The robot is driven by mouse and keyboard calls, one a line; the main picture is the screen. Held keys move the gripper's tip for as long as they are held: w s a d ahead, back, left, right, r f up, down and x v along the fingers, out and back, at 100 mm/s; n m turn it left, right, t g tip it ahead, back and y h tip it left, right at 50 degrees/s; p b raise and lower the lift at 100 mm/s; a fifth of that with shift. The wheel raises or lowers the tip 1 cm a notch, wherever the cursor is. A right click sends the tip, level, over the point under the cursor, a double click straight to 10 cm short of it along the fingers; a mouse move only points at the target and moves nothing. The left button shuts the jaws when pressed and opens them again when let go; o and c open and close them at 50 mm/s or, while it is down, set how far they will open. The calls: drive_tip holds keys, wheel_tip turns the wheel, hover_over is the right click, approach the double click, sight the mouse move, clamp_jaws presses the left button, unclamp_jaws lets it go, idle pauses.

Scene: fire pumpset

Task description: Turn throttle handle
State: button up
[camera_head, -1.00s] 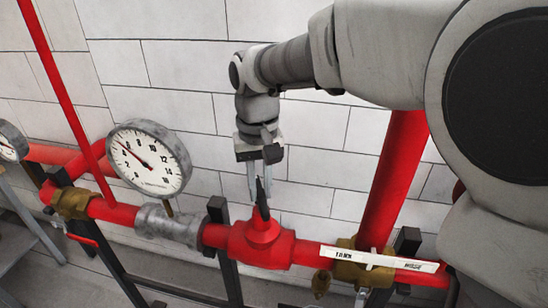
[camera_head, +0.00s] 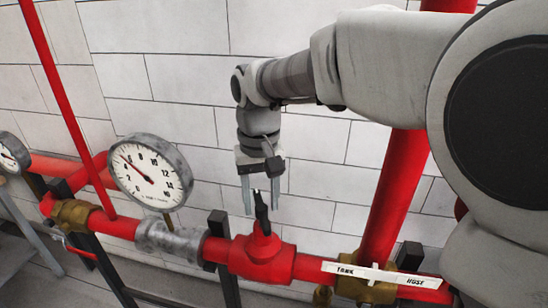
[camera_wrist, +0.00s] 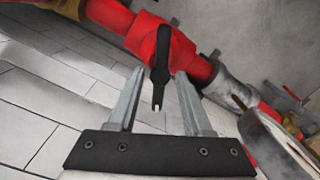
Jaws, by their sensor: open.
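The throttle handle (camera_head: 262,212) is a black lever standing up from a red valve body (camera_head: 262,262) in the red pipe. My gripper (camera_head: 261,210) hangs above the valve with its fingers pointing down. It is open, and in the head view one finger appears on each side of the handle's upper part. In the wrist view the handle (camera_wrist: 160,58) appears between the open fingers (camera_wrist: 160,74), with visible gaps on both sides. The handle's forked end points toward the wrist camera. I cannot tell exactly how deep the handle lies between the fingers.
A round gauge (camera_head: 150,172) stands left of the valve; its casing also shows in the wrist view (camera_wrist: 275,140). A white tank/hose label bar (camera_head: 380,275) is at the right, near a vertical red pipe (camera_head: 398,190). A white block wall (camera_head: 180,70) is behind.

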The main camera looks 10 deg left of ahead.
sight(261, 208)
wheel_tip(261, 208, up, 17)
drive_tip(key=p, duration=0.2)
idle(0.3)
drive_tip(key=s+d+f+m+t, duration=0.1)
drive_tip(key=s+d, duration=0.2)
drive_tip(key=d, duration=0.4)
drive_tip(key=s+d+f+m+t, duration=0.1)
drive_tip(key=s+d+f+t, duration=0.1)
drive_tip(key=d, duration=0.5)
drive_tip(key=s+d+f+m+t, duration=0.2)
drive_tip(key=s+d+f, duration=0.6)
drive_tip(key=d, duration=0.1)
drive_tip(key=shift+s+d+f+t, duration=0.3)
drive_tip(key=shift+s+f, duration=0.05)
drive_tip(key=shift+s, duration=0.05)
drive_tip(key=shift+d+m, duration=0.2)
drive_tip(key=shift+m, duration=0.1)
